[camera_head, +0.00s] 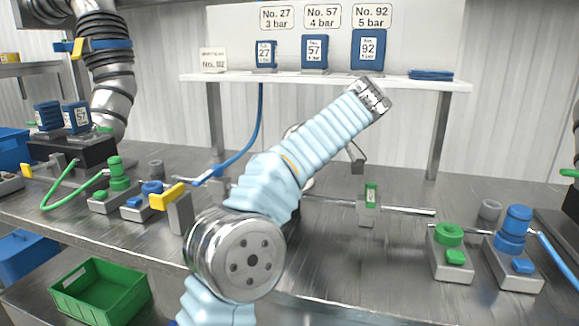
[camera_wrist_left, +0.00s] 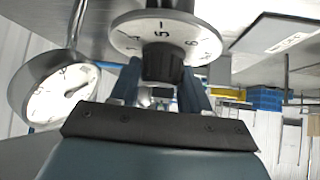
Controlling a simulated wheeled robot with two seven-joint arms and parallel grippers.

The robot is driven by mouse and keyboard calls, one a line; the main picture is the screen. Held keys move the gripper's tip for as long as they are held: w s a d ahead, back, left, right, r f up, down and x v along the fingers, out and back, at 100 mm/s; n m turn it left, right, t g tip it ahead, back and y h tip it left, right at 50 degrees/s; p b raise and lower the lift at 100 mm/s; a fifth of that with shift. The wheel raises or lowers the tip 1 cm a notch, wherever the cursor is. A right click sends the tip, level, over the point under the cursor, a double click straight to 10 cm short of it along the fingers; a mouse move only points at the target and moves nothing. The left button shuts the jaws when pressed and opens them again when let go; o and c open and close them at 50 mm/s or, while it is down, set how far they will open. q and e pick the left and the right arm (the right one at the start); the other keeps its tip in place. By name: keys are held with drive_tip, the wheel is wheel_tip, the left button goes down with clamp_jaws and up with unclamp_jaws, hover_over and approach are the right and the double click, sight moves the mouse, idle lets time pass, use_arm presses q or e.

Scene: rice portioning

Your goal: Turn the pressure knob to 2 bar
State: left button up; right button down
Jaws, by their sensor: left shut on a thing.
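The black pressure knob (camera_wrist_left: 162,64) stands in front of a white numbered dial (camera_wrist_left: 190,38) in the left wrist view; a 5 and a 6 can be read on it. My left gripper (camera_wrist_left: 160,86) has its two fingers on either side of the knob and is shut on it. A round gauge (camera_wrist_left: 58,97) with a white face and a dark needle is at the left of that view; its reading is too small to tell. In the head view my sleeved left arm hides the gripper and the knob. My right gripper is not in view.
A shelf (camera_head: 420,86) at the back carries blue blocks under signs for 3, 4 and 5 bar. Green and blue fittings (camera_head: 448,238) stand on the grey bench at right, others (camera_head: 117,178) at left. A green crate (camera_head: 100,290) is at lower left.

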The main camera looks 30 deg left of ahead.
use_arm(q)
drive_tip(key=shift+a, duration=0.1)
idle(0.3)
drive_tip(key=o, duration=1)
